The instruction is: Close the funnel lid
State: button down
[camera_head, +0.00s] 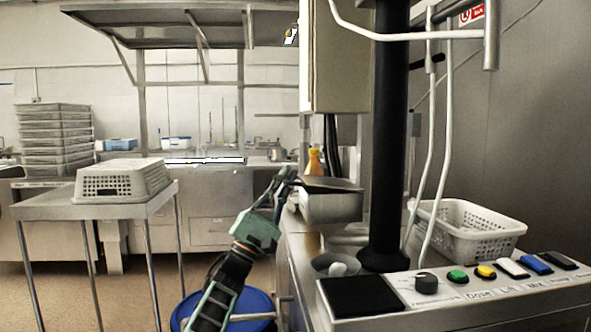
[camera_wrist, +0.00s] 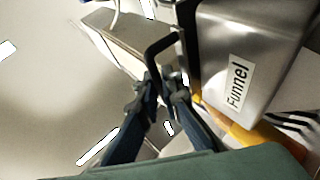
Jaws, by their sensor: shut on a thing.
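The funnel (camera_head: 330,208) is a metal box on the machine at the middle of the head view. In the wrist view, its metal side (camera_wrist: 250,40) carries a "Funnel" label. The lid (camera_head: 332,185) shows as a thin, dark, nearly flat panel at the funnel's top; its exact angle is hard to tell. A black bent handle (camera_wrist: 156,48) shows in the wrist view next to the lid's dark edge. My gripper (camera_head: 287,178) is at the left end of the lid. In the wrist view, my gripper (camera_wrist: 161,90) is shut on the handle.
A black column (camera_head: 388,130) with pale hoses rises right of the funnel. A control panel (camera_head: 460,285) with coloured buttons is in front. A white perforated basket (camera_head: 470,232) stands at right. A blue bin (camera_head: 248,303) is below my arm.

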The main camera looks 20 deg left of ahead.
jog(key=shift+a+f, duration=0.1)
jog(key=shift+f, duration=1.35)
jog(key=c, duration=2.4)
grip_release()
jog(key=shift+s, duration=0.1)
jog(key=v, duration=1.2)
